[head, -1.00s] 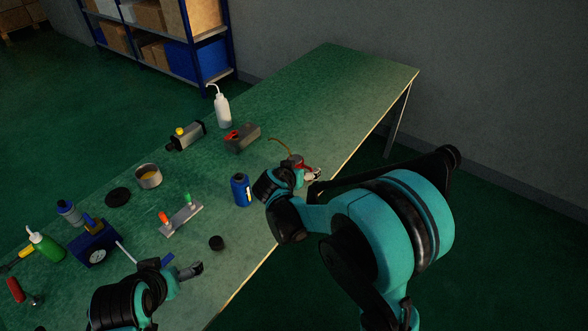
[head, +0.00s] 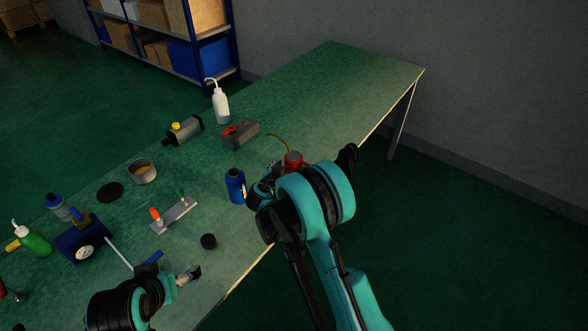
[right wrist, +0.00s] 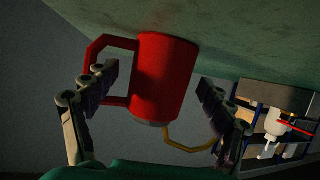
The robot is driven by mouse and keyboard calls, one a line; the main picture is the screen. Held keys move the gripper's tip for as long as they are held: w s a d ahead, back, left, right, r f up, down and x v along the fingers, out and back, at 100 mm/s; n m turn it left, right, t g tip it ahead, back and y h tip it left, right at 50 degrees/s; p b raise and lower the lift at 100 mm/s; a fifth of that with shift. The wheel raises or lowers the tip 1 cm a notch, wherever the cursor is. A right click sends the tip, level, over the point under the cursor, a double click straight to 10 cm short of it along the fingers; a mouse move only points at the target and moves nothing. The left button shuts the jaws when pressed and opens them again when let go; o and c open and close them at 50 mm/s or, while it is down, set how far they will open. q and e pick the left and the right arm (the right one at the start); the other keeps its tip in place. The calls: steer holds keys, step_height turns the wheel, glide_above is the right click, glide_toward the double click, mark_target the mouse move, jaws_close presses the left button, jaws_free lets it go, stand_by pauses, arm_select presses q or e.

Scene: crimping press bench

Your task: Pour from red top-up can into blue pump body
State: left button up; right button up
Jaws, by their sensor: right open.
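The red top-up can (head: 293,160) stands on the bench near its right edge, its thin curved spout reaching up-left. In the right wrist view the red can (right wrist: 163,78) lies between the open fingers of my right gripper (right wrist: 157,98), with a gap on both sides; its handle is at the left finger. In the head view my arm partly hides this gripper (head: 266,180). A blue cylinder (head: 235,187) with a pale strip stands just left of it. A blue box with a dial (head: 82,238) stands farther left; I cannot tell which is the pump body. My left gripper (head: 190,274) is over the near bench, its jaws unclear.
A grey box with red (head: 240,134), a white bottle (head: 220,104) and an open tin (head: 143,172) stand behind. The far bench end (head: 350,80) is clear.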

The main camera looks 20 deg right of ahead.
steer(key=shift+x, duration=0.9)
steer(key=shift+a+r, duration=0.1)
steer(key=shift+c, duration=0.6)
steer(key=c, duration=1.5)
steer(key=shift+o, duration=0.2)
steer(key=shift+r+p, duration=0.3)
steer(key=shift+r, duration=0.2)
steer(key=r, duration=0.1)
steer(key=r+p, duration=0.2)
steer(key=r, duration=0.1)
steer(key=shift+s+d, duration=0.25)
steer(key=shift+s, duration=0.05)
steer(key=s+d+r+p, duration=0.3)
steer(key=s+d+r, duration=0.25)
steer(key=s, duration=0.25)
steer(key=n+t+y, duration=0.2)
steer(key=n+y, duration=0.4)
glide_toward(297, 155)
steer(key=s+a+r, duration=0.4)
steer(key=a+r, duration=0.1)
steer(key=r, duration=0.1)
steer(key=shift+a+r+n+p, duration=0.1)
steer(key=shift+r+n+p, duration=0.3)
steer(key=shift+r+p, duration=0.2)
